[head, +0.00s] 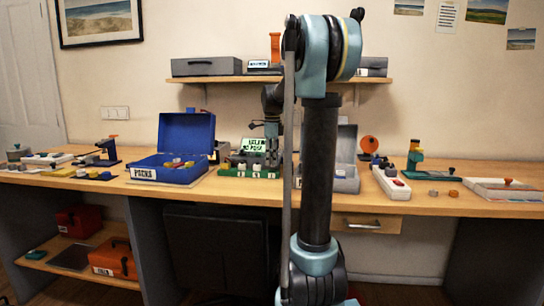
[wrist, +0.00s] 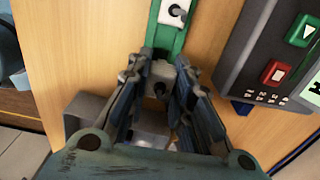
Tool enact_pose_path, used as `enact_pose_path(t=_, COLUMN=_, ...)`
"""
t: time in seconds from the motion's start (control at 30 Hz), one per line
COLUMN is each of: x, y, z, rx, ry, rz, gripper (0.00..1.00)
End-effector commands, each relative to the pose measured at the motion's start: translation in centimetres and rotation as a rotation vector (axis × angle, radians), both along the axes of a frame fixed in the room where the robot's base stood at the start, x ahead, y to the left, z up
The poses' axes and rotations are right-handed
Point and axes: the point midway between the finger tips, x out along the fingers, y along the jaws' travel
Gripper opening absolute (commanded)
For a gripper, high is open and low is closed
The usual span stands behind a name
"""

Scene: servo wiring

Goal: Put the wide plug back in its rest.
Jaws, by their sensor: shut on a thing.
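My gripper (wrist: 161,72) is shut on a pale grey block with a dark round spot, which looks like the wide plug (wrist: 160,88). The fingers partly hide it. Beyond the fingertips, a green strip (wrist: 155,42) carries a white piece with a small knob (wrist: 174,13). In the head view my gripper (head: 271,160) is low over the green board (head: 236,172) with white labels on its front, and the plug cannot be made out there. I cannot tell which part is the plug's rest, or whether the plug touches the board.
A dark control box with green and red buttons (wrist: 278,72) stands close on the right in the wrist view. A blue open case (head: 187,135) is left of the board, and a grey open case (head: 345,180) is right. A shelf (head: 225,79) hangs above.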

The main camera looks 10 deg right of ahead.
Motion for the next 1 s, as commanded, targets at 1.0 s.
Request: enact_pose_path(t=1.0, x=-0.13, y=-0.19, z=-0.96, rx=0.000, ry=0.000, rz=-0.003, gripper=0.04)
